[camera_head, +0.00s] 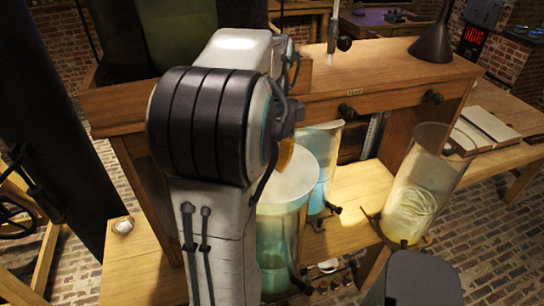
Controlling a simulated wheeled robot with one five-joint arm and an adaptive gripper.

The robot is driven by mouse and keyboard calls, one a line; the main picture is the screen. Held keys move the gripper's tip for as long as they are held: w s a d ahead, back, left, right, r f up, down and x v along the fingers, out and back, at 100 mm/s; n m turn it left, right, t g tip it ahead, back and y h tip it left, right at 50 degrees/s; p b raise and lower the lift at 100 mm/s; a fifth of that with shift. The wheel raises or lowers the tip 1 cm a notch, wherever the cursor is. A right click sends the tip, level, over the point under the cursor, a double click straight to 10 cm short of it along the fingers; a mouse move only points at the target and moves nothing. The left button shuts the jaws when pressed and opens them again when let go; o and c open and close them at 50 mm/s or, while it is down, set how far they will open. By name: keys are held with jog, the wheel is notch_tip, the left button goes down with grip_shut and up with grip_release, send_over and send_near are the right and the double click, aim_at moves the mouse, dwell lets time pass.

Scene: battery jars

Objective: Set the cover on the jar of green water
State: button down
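The jar of green water (278,240) stands on the wooden bench, partly hidden behind my arm. Its lower part is green and its top is a pale, smooth surface. I cannot tell whether that pale top is a cover or just the jar's glass. A small patch of orange shows between my arm and the jar's top; I cannot tell what it is. My gripper is hidden behind my arm, so its fingers and anything in them are not seen. No separate cover can be made out.
A jar of blue water (322,190) stands close behind the green one. A clear jar with a yellowish coil (410,205) stands at the right. A wooden shelf (385,75) with a dark funnel (434,42) rises behind. A small white round thing (122,226) sits on the left.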

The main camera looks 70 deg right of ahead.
aim_at(272, 169)
jog(key=shift+f+b, duration=1.35)
jog(key=shift+f, duration=0.4)
jog(key=shift+d+f, duration=0.1)
jog(key=shift+f, duration=0.4)
dwell(0.7)
jog(key=shift+r+p, duration=0.6)
jog(key=shift+r, duration=0.3)
jog(key=shift+f+b, duration=0.65)
jog(key=shift+f, duration=0.25)
dwell(1.2)
jog(key=shift+r+p, duration=0.35)
jog(key=shift+r+p, duration=0.3)
jog(key=shift+r, duration=0.05)
dwell(1.4)
